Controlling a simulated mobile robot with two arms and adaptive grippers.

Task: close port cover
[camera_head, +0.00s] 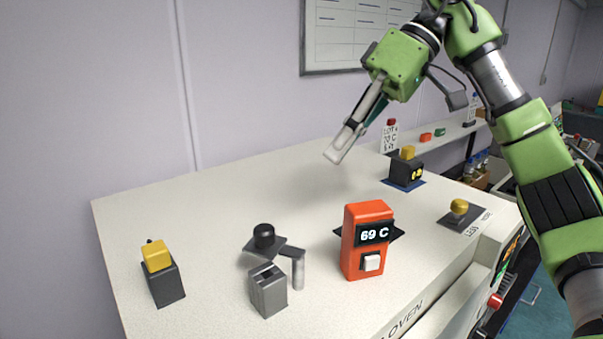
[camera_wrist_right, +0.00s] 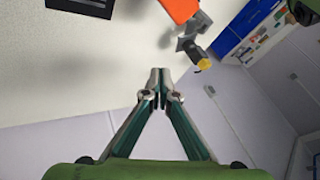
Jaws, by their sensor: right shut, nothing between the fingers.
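My right gripper (camera_head: 338,152) reaches in from the upper right and hangs above the white oven top (camera_head: 240,195), shut and empty. Its closed fingertips (camera_wrist_right: 160,76) also show in the right wrist view. On the oven top, at the front middle, is a dark grey plate with a black knob (camera_head: 264,236). A light grey post (camera_head: 298,270) joins the plate's right side. This plate looks like the port cover, but I cannot tell for sure, nor see a port opening. The gripper is well apart from it, behind and to the right. My left gripper is out of view.
An orange unit (camera_head: 362,259) reading 69 C stands right of the plate. A grey box (camera_head: 268,291) stands in front, and a yellow-topped dark block (camera_head: 164,284) at left. A yellow knob (camera_head: 459,207) and a black block (camera_head: 405,174) are at right. The back left is clear.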

